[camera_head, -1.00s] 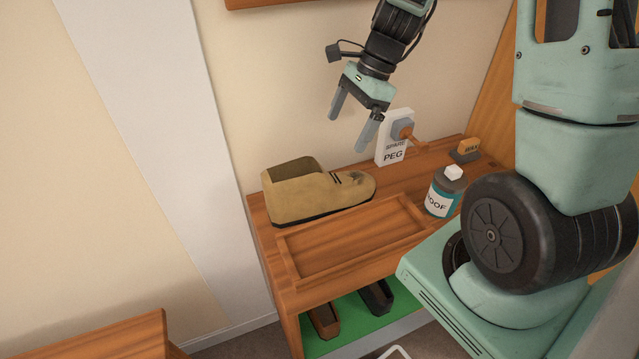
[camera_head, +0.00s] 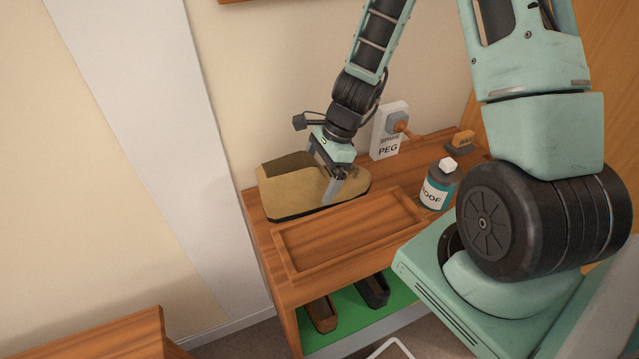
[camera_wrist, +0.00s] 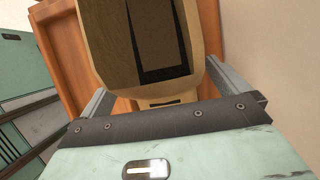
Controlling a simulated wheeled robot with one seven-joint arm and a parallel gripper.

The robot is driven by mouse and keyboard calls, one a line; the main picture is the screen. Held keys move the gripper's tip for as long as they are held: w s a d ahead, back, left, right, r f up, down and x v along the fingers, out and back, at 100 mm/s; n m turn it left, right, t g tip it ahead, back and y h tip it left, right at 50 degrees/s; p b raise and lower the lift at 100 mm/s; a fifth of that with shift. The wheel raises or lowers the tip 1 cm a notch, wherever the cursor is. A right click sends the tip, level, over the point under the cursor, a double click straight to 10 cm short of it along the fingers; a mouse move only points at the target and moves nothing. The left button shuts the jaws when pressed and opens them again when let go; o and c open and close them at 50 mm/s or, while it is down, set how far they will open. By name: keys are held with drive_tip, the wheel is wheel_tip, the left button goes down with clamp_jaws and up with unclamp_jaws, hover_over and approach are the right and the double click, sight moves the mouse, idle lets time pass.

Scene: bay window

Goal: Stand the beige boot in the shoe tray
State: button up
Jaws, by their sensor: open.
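The beige boot (camera_head: 285,192) stands upright on its dark sole on the wooden bench, behind and left of the shoe tray. The shoe tray (camera_head: 283,254) is a shallow, empty wooden tray with a raised rim. My gripper (camera_head: 332,188) is open and down at the boot's front end, covering part of it. One finger shows on the near side of the boot; the far finger is mostly hidden. In the wrist view the boot (camera_wrist: 103,50) lies between the open fingers (camera_wrist: 160,92), its dark opening visible. I cannot tell whether a finger touches it.
A bottle (camera_head: 436,187) with a white cap stands right of the tray. Dark shoes (camera_head: 373,289) sit on the green lower shelf. A wooden surface (camera_head: 100,340) is at lower left.

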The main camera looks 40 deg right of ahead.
drive_tip(key=shift+a+f, duration=0.2)
drive_tip(key=shift+f, duration=0.35)
drive_tip(key=shift+w, duration=0.1)
drive_tip(key=c, duration=1.4)
drive_tip(key=shift+c, duration=0.2)
drive_tip(key=shift+r, duration=0.15)
